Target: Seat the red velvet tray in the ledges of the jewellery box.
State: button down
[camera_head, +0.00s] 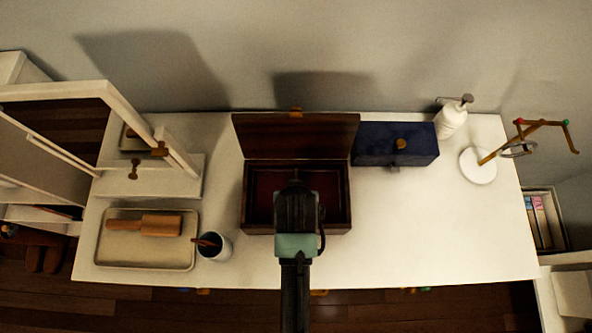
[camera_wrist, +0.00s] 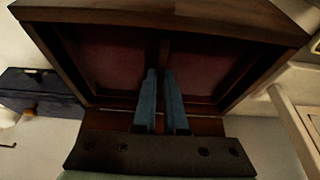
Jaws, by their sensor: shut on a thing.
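The dark wooden jewellery box (camera_head: 246,213) stands open in the middle of the white table, its lid (camera_head: 320,137) raised at the back. The red velvet tray (camera_wrist: 105,62) lies inside the box walls, seen as two red panels with a dark wooden bar (camera_wrist: 165,48) between them. My gripper (camera_wrist: 160,72) reaches down over the box, its two blue fingers shut on the tray at the bar. In the head view my gripper (camera_head: 296,190) covers the middle of the tray. Whether the tray rests on the ledges cannot be told; the ledges are hidden.
A dark blue box (camera_head: 378,158) stands close at the right of the jewellery box. A cup (camera_head: 219,248) and a beige tray with a wooden brush (camera_head: 158,225) are at the left. A mirror stands behind them. A white dispenser (camera_head: 451,123) and a stand (camera_head: 477,169) are at the right.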

jog(key=shift+f, duration=0.15)
jog(key=c, duration=1)
grip_release()
